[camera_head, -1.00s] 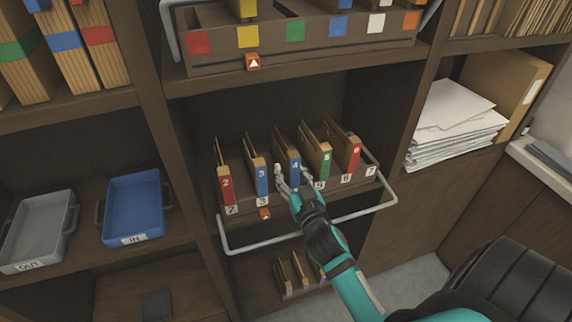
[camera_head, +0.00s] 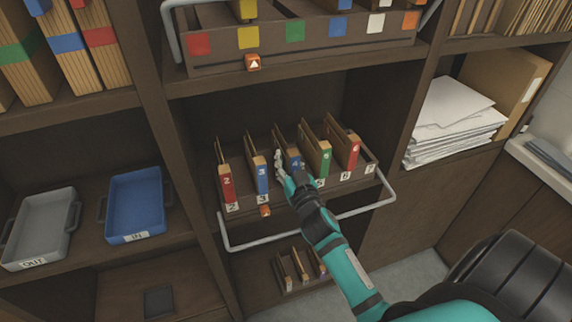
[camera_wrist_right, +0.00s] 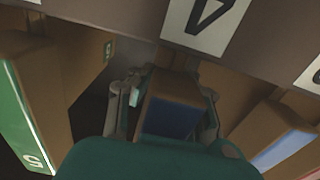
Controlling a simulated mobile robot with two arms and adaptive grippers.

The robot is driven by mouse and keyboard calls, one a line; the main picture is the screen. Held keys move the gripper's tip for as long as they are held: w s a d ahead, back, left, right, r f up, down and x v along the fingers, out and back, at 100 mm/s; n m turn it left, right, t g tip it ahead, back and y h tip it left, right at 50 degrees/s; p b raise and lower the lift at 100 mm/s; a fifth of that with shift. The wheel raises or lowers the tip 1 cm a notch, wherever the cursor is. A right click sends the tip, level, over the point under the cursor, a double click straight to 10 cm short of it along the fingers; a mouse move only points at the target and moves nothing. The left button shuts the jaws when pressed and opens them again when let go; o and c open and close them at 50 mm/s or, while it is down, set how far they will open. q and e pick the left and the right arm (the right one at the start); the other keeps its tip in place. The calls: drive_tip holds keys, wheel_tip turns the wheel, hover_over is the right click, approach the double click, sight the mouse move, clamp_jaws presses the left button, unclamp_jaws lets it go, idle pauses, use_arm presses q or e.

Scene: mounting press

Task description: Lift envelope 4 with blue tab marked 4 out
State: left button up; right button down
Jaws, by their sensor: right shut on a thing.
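Envelope 4 (camera_head: 278,137) is a brown envelope with a blue tab on its front edge. It stands upright in the middle of the pull-out rack (camera_head: 338,187). My right gripper (camera_head: 288,164) is at its front edge and covers much of the blue tab. In the right wrist view, the fingers of my right gripper (camera_wrist_right: 166,100) lie on both sides of envelope 4 (camera_wrist_right: 172,88), shut on it, with the blue tab between them. The rack's label 4 (camera_wrist_right: 205,18) is close by. My left gripper is out of view.
Envelope 3 (camera_head: 262,178) with a blue tab and envelope 5 (camera_head: 325,162) with a green tab stand close on either side. Envelopes with red tabs stand at both ends. A grey bar handle (camera_head: 262,246) runs in front. The upper shelf's rack (camera_head: 320,58) overhangs.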

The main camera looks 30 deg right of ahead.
wheel_tip(320, 180, up, 10)
drive_tip(key=shift+p, duration=0.3)
idle(0.4)
